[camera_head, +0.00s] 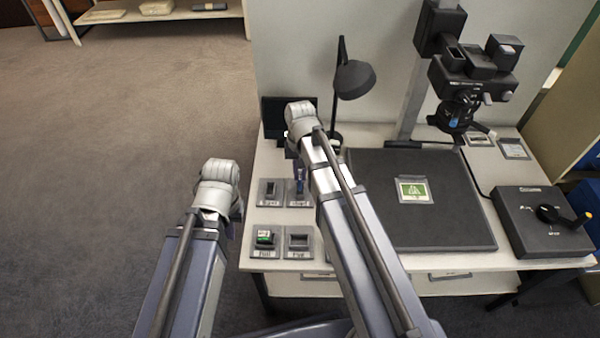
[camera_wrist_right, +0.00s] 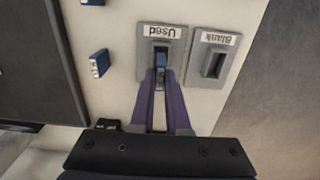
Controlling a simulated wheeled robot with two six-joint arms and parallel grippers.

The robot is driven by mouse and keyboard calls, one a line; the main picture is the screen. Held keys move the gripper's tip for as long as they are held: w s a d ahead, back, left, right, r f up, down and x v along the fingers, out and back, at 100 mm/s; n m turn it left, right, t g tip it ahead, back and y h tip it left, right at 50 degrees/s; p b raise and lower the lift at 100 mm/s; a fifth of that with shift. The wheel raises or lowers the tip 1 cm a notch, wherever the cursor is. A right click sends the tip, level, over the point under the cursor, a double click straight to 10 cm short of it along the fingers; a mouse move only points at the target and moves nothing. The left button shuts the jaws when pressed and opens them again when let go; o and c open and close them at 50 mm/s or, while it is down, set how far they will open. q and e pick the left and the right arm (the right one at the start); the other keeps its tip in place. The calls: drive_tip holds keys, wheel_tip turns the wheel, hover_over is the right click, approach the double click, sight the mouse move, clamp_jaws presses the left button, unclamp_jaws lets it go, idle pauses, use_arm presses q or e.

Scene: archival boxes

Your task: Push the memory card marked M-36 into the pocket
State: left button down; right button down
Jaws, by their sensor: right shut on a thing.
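A small blue memory card (camera_wrist_right: 161,58) is in the slot of the grey pocket labelled "Used" (camera_wrist_right: 147,66); its marking is not legible. My right gripper (camera_wrist_right: 161,74) is shut on the card's near end, with its purple fingers over the front of the pocket. I cannot tell how deep the card sits. In the head view my right gripper (camera_head: 301,182) is over this pocket (camera_head: 291,200) and hides most of it. My left gripper (camera_head: 232,226) hangs left of the table; its fingers are mostly hidden behind my arm.
An empty "Blank" pocket (camera_wrist_right: 213,64) stands beside "Used". Another blue card (camera_wrist_right: 100,63) lies loose near it. A dark copy board (camera_head: 450,220), a lamp (camera_head: 354,80) and a control box (camera_head: 540,235) stand around.

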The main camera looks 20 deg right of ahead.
drive_tip(key=shift+f+b, duration=1.3)
drive_tip(key=shift+b, duration=0.05)
idle(0.6)
idle(0.4)
drive_tip(key=c, duration=0.8)
unclamp_jaws()
drive_tip(key=shift+r, duration=0.1)
drive_tip(key=shift+r+p, duration=2.95)
drive_tip(key=shift+p, duration=0.15)
